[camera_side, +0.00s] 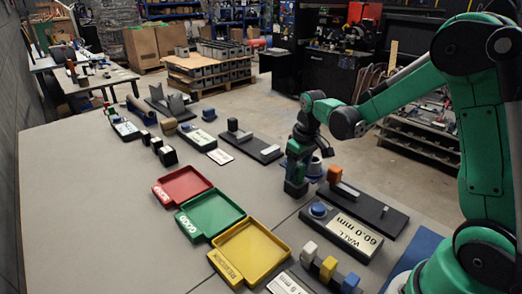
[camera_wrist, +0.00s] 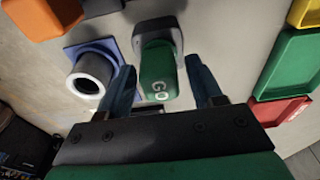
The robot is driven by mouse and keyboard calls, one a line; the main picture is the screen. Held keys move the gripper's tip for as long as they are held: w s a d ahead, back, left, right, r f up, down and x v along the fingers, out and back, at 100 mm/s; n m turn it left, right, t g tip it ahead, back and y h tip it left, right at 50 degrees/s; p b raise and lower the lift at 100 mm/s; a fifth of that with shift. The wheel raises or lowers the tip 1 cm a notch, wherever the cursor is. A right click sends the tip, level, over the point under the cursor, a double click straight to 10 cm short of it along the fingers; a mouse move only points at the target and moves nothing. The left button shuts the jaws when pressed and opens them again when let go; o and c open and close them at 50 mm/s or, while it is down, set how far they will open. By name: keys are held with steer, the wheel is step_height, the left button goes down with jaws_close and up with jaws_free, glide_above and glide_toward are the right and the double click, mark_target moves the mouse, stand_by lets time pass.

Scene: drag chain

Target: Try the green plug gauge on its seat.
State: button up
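The green plug gauge (camera_wrist: 157,75), lettered GO, is in the middle of the wrist view, its far end at a dark grey rounded block (camera_wrist: 170,30). My gripper (camera_wrist: 160,64) is open, with one finger on each side of the gauge and a visible gap on both sides. A grey ring (camera_wrist: 91,75) on a blue square base is just left of the gauge; I cannot tell whether it is the seat. In the side view my gripper (camera_side: 297,182) is low over the table beside the ring (camera_side: 315,168), and the gauge cannot be made out.
Red (camera_side: 183,201), green (camera_side: 190,231) and yellow (camera_side: 220,264) trays lie left of my gripper. The table's left part is clear.

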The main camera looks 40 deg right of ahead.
jaws_close()
steer(key=shift+r, duration=3.05)
steer(key=w+d+r, duration=0.1)
steer(key=d+r, duration=0.3)
steer(key=d, duration=0.4)
steer(key=shift+w+d+r, duration=0.25)
steer(key=shift+d, duration=0.05)
